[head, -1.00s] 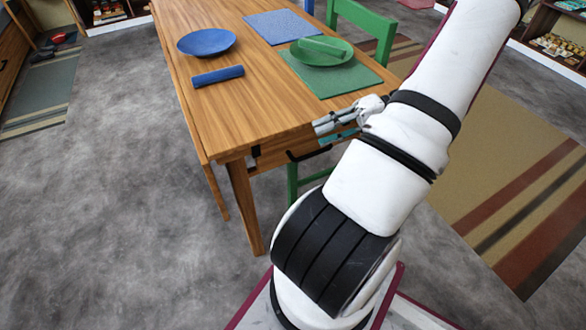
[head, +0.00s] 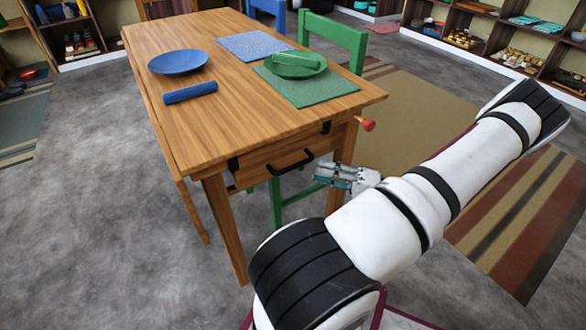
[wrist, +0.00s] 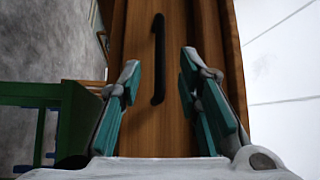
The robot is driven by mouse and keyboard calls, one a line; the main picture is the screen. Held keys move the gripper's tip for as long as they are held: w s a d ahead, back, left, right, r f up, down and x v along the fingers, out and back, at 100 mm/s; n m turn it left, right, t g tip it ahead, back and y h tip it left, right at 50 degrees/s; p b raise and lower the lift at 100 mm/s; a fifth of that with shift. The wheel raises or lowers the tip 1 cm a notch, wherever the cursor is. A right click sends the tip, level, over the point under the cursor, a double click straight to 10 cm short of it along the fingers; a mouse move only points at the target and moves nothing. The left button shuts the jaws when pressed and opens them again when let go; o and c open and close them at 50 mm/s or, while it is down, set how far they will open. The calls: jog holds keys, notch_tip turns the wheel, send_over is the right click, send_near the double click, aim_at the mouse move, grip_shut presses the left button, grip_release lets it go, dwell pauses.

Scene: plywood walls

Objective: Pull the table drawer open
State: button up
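The wooden table (head: 225,115) stands left of my arm. Its drawer (head: 268,163) faces me under the tabletop and looks shut. A black bar handle (head: 290,162) is fixed on the drawer front. In the wrist view the handle (wrist: 158,60) runs upright in the picture, ahead of and between my fingers. My gripper (head: 322,174) is just right of the handle and a little lower in the head view. In the wrist view my gripper (wrist: 159,85) has its two teal-padded fingers spread apart with nothing between the pads. The handle appears beyond the fingertips, apart from them.
A blue plate (head: 178,61), a blue roll (head: 190,93) and a green plate (head: 297,65) on a green mat (head: 318,92) are on the tabletop. A red knob (head: 368,125) sticks out at the table's right side. A green chair (head: 335,38) stands behind.

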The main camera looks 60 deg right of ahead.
aim_at(294, 165)
jog(key=b+x, duration=0.1)
jog(key=x, duration=0.7)
jog(key=shift+w+a, duration=0.1)
jog(key=shift+w, duration=0.2)
jog(key=shift+c, duration=0.5)
grip_shut()
